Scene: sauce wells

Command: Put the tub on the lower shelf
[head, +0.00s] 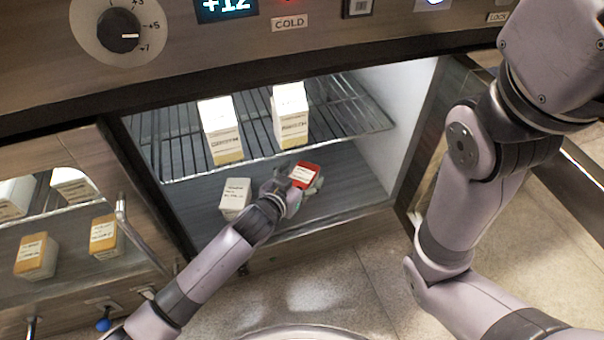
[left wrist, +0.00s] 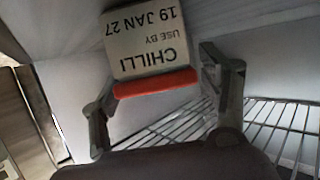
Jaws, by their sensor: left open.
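The tub with a red top (head: 305,172) stands on the lower shelf (head: 345,195), the floor of the open cold cabinet. In the left wrist view its white label (left wrist: 148,45) reads "CHILLI", use by 19 JAN 27, upside down, with a red band (left wrist: 155,83). My left gripper (head: 293,188) is inside the cabinet at the tub. Its two fingers (left wrist: 165,75) are apart, one to each side of the tub in the picture. I cannot tell whether either finger touches it. My right arm shows at the right; its gripper is out of view.
A white tub (head: 235,197) stands left of my left gripper on the lower shelf. A glass-fronted compartment (head: 75,235) at left holds several tubs. Lower-shelf room shows at right.

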